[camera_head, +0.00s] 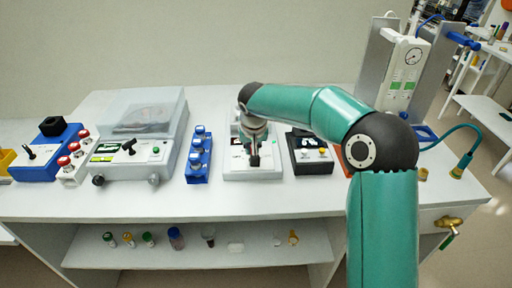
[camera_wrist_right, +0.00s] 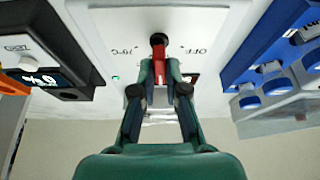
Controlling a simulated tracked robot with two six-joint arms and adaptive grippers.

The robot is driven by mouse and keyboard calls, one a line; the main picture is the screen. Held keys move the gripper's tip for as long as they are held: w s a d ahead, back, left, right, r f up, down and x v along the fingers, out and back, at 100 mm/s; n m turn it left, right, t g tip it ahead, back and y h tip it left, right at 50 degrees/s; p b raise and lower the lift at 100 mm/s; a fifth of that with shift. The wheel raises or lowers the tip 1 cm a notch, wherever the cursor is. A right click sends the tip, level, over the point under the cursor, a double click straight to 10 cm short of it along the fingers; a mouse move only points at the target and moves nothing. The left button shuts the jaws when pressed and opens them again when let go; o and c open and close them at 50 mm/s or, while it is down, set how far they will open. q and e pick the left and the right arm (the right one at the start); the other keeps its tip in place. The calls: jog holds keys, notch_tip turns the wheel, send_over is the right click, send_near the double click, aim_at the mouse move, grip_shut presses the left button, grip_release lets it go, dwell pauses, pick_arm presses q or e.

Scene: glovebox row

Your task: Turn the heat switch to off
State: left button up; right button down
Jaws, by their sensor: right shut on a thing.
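The heat switch is on a white box (camera_head: 268,172) on the bench. Its red lever (camera_wrist_right: 160,68) with a black end (camera_wrist_right: 158,39) shows in the wrist view. The face (camera_wrist_right: 108,22) of the box carries an upside-down "OFF" mark to the right of the lever and a temperature mark to its left. The lever lies between the two marks. My right gripper (camera_wrist_right: 159,77) is shut on the lever, its fingers on either side. In the head view the right gripper (camera_head: 254,158) reaches down over the box and hides most of the switch. My left gripper is not in view.
A blue block with several capped vials (camera_head: 198,155) stands left of the box. A black device (camera_head: 309,152) with a display stands close on its right. A grey lidded machine (camera_head: 140,130) is further left. A lower shelf (camera_head: 200,252) holds several small bottles.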

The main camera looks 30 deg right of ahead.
jog(key=shift+s+f+n+y+p, duration=0.1)
jog(key=shift+n+y+p, duration=0.2)
jog(key=shift+n, duration=0.65)
jog(key=shift+s+f+n+y+p, duration=0.15)
jog(key=shift+n+y, duration=0.25)
jog(key=shift+n, duration=0.55)
jog(key=c, duration=1.2)
grip_release()
jog(key=shift+r, duration=0.2)
jog(key=v, duration=1.1)
jog(key=shift+s+r, duration=0.25)
jog(key=shift+r, duration=0.1)
